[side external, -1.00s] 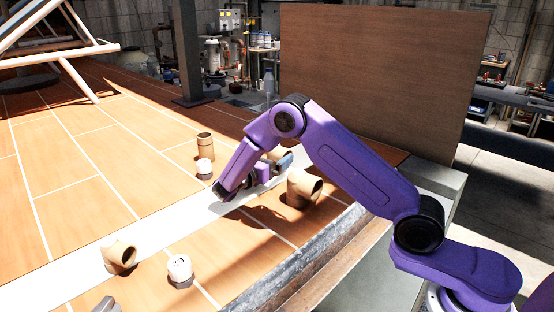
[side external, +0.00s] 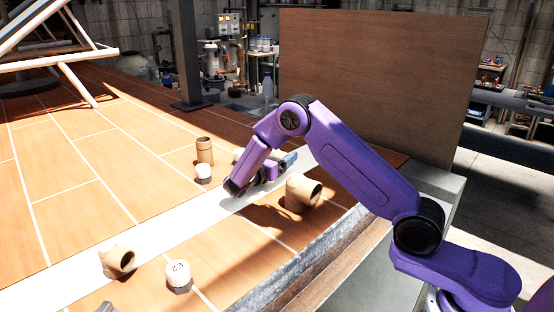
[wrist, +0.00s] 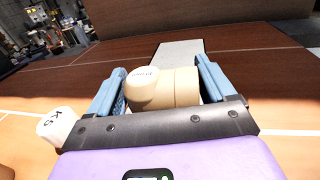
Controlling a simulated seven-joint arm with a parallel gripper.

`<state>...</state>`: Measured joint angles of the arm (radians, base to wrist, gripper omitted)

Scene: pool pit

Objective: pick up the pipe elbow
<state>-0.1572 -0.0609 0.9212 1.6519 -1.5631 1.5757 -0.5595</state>
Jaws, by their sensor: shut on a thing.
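A tan pipe elbow (wrist: 165,90) sits between the two blue fingers of my gripper (wrist: 161,74) in the wrist view, with small print on its rounded left end. My gripper is shut on it. In the side view my gripper (side external: 284,161) is low over the tiled deck, near the white strip. The held elbow is mostly hidden there by the arm and fingers. I cannot tell whether it touches the deck.
A larger tan fitting (side external: 303,193) lies close by my gripper. Another tan fitting (side external: 117,262) and a white-topped piece (side external: 178,275) are at the front left. A tan cylinder (side external: 204,150) and a small white-topped piece (side external: 203,173) stand left of my arm. A brown panel (side external: 385,85) rises behind.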

